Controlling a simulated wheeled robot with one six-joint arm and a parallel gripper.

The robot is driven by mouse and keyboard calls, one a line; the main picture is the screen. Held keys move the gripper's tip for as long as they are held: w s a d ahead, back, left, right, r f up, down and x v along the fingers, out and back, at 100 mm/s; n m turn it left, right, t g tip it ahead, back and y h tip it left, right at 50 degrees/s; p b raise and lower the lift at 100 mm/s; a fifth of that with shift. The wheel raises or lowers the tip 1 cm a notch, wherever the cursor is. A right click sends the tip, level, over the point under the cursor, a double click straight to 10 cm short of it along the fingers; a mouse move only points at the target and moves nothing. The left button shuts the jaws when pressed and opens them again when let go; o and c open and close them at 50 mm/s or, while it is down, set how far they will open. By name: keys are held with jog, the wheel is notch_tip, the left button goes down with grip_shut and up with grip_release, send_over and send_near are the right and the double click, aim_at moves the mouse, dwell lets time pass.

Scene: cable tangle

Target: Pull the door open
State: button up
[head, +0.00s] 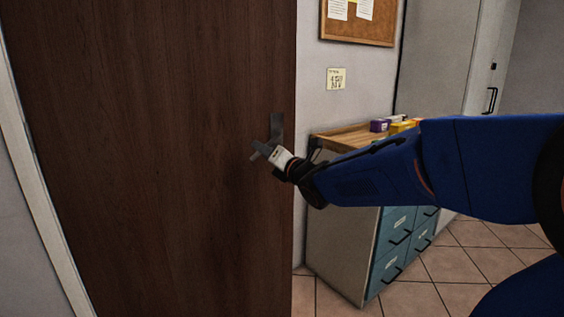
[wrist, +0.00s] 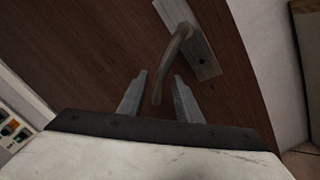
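The door (head: 170,120) is a dark brown wood panel filling the left of the head view; it also fills the upper middle of the wrist view (wrist: 100,60). Its metal lever handle (wrist: 179,50) sits on a plate near the door's right edge and hangs slanted down in the wrist view. In the head view the handle plate (head: 276,128) shows just above my gripper (head: 262,152). In the wrist view my gripper (wrist: 160,84) has its fingers apart, with the lever's free end between them. I cannot tell whether either finger touches the lever.
A cabinet with blue drawers (head: 385,262) and a wooden top (head: 345,137) stands right of the door, behind my arm. Small boxes (head: 398,126) sit on it. A corkboard (head: 357,22) hangs above. Tiled floor (head: 450,275) is clear at the lower right.

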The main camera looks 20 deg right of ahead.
jog(key=r+v, duration=0.1)
jog(key=v, duration=1.5)
jog(key=shift+s+f, duration=0.3)
jog(key=shift+f, duration=0.15)
jog(key=shift+c, duration=0.3)
